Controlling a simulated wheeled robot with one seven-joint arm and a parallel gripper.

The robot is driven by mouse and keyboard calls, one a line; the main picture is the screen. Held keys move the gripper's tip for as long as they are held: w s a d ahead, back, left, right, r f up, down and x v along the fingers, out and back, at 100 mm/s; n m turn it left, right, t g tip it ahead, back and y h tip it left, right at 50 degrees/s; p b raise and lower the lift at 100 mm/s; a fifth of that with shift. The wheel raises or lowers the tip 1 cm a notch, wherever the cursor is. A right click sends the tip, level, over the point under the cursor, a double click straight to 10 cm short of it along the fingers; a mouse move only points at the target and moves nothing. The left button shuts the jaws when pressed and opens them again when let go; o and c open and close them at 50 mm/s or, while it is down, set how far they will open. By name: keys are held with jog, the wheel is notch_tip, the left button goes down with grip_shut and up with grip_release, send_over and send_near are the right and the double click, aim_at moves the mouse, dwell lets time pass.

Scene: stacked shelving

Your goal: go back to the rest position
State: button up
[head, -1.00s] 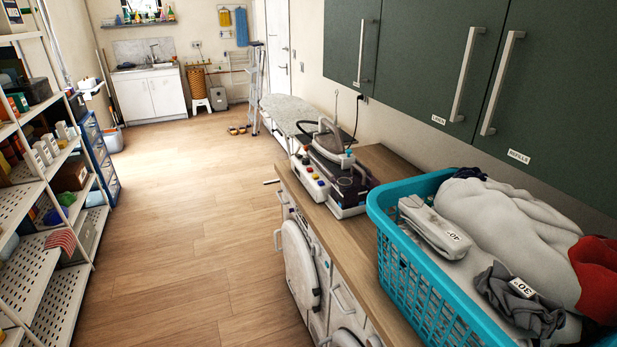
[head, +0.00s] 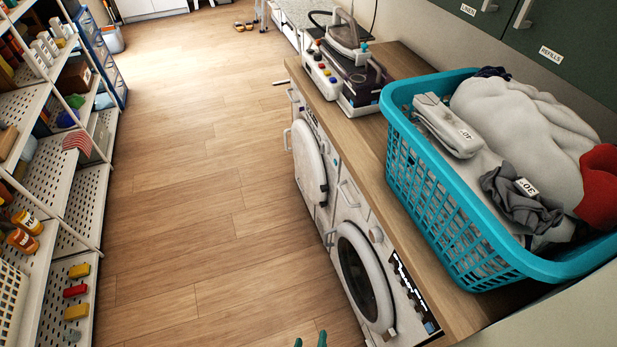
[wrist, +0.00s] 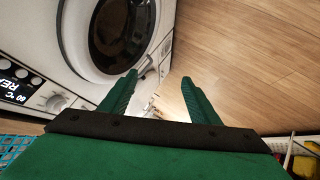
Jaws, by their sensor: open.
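My gripper (wrist: 159,92) is green, with its two fingers apart and nothing between them in the wrist view. Its fingertips also show at the bottom edge of the head view (head: 311,340). It hangs over the floor, in front of a white washing machine (head: 345,230) with a dark round door. In the wrist view the washing machine (wrist: 60,60) fills the upper left, beside the left finger. I cannot tell the exact gap between them. The rest of my arm is out of the head view.
A turquoise laundry basket (head: 440,215) stands on the wooden counter (head: 350,130) at right, with a steam iron (head: 343,30) farther back. A white perforated shelf unit (head: 85,205) with bottles and boxes stands at left. The wooden floor (head: 200,180) between them is clear.

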jog(key=s+r+m+t+y, duration=0.1)
jog(key=s+r, duration=0.3)
jog(key=r, duration=0.8)
jog(key=s+r+m+t+y, duration=0.1)
jog(key=s+r+m+t, duration=0.2)
jog(key=r, duration=0.9)
jog(key=shift+s+a+m+t, duration=0.2)
jog(key=shift+s+m+t, duration=0.3)
jog(key=shift+s, duration=0.6)
jog(key=shift+w, duration=0.1)
